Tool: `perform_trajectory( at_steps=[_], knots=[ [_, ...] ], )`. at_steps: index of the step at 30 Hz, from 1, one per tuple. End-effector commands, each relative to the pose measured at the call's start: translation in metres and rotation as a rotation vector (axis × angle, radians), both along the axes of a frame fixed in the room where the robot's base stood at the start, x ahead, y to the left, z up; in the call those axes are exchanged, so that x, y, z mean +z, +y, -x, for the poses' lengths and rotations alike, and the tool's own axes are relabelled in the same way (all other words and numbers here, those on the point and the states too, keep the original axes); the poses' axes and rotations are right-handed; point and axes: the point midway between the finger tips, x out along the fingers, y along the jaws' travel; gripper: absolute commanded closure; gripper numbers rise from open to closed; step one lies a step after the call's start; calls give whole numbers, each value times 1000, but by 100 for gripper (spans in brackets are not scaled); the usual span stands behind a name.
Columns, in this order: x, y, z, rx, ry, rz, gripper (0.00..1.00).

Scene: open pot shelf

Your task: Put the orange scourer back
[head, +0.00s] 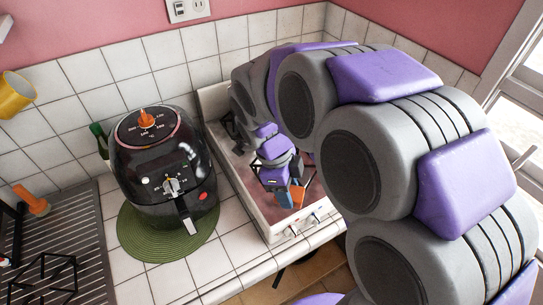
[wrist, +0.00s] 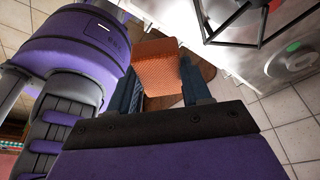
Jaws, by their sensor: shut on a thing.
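The orange scourer (wrist: 158,66) is a textured orange block held between the two dark blue fingers of my gripper (wrist: 160,80) in the wrist view. In the head view my gripper (head: 284,195) hangs over the front part of the white cooker, with the orange scourer (head: 298,195) showing beside its fingers. The gripper is shut on the scourer. My arm hides much of the cooker and the area behind it. I cannot tell the exact gap between the scourer and the cooker.
The white cooker (head: 283,237) has knobs on its front. A black air fryer (head: 153,165) stands left of it on a green round mat (head: 135,240). A metal drainer (head: 88,235) and a yellow mug (head: 15,95) are at far left. Tiled counter (head: 235,262) runs along the front.

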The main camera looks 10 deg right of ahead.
Motion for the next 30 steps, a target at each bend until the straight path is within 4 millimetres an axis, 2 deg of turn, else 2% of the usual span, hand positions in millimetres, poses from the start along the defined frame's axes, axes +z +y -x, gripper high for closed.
perform_trajectory(
  at_steps=[6,13,18,24,30],
  knots=[
    [-8,-6,-46,-2,0,-3,76],
    [-12,-2,-90,1,1,6,76],
    [-14,-7,-119,1,2,8,76],
    [-14,-17,-140,-1,-3,2,76],
    [-15,-20,-147,-1,0,2,76]
  ],
)
